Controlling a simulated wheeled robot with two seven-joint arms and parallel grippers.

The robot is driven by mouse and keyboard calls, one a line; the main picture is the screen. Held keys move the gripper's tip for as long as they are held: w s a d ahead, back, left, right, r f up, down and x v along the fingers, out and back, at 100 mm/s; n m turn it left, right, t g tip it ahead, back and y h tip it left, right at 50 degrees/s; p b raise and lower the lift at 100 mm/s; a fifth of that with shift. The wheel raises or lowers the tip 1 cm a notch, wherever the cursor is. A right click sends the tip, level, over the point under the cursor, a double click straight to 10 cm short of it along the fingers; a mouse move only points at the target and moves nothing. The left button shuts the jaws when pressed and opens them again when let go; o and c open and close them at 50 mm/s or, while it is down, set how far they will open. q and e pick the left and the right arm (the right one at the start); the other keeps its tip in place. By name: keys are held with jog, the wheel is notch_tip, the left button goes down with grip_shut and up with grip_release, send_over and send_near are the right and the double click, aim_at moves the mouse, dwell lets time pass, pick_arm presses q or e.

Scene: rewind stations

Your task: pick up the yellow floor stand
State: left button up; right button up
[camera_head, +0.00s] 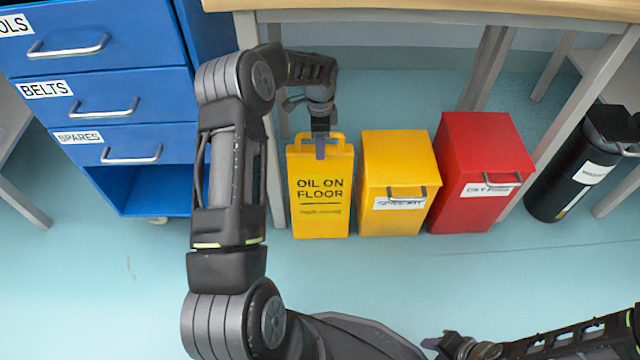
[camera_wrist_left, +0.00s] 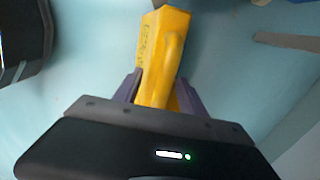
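The yellow floor stand (camera_head: 320,200), marked "OIL ON FLOOR", stands upright on the floor under the table, left of a yellow bin. My left gripper (camera_head: 320,140) reaches down onto its top handle, with one finger showing in front of the stand. In the left wrist view the yellow stand (camera_wrist_left: 168,40) runs up between the spread fingers of my left gripper (camera_wrist_left: 160,85). The fingers are wide apart, one on each side of the handle; firm contact is not clear. My right gripper (camera_head: 445,345) is low at the bottom edge, partly cut off, its fingers unclear.
A yellow bin (camera_head: 397,165) stands close right of the stand, then a red bin (camera_head: 480,155) and a black cylinder (camera_head: 565,185). A blue drawer cabinet (camera_head: 150,95) is on the left. The table edge (camera_head: 420,14) and legs frame the stand. The floor in front is clear.

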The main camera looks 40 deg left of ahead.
pick_arm(q)
grip_shut()
dwell(0.3)
dwell(0.8)
